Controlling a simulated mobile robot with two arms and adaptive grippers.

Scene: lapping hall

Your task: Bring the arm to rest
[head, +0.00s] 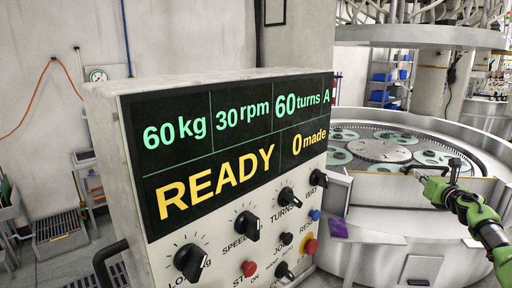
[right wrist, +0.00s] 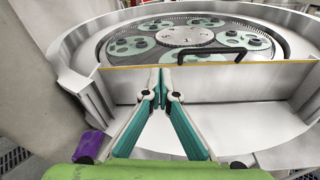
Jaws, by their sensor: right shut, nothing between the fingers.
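My right arm (head: 482,222), green and black, reaches in from the right edge in the head view. Its gripper (head: 424,179) is in front of the round lapping machine (head: 360,240), near the machine's rim. In the right wrist view the gripper (right wrist: 166,78) has its teal and grey fingers brought together at the tips, with nothing between them. The fingers point at the machine's pale front ledge; whether they touch it I cannot tell. My left gripper is not in view.
A control console (head: 105,130) reads READY, 60 kg, 30 rpm, 60 turns, 0 made, with knobs and buttons below. A black bar handle (right wrist: 211,54) stands by the geared plate (right wrist: 187,34). A purple cloth (head: 338,229) lies beside the console. Blue bins (head: 380,77) are behind.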

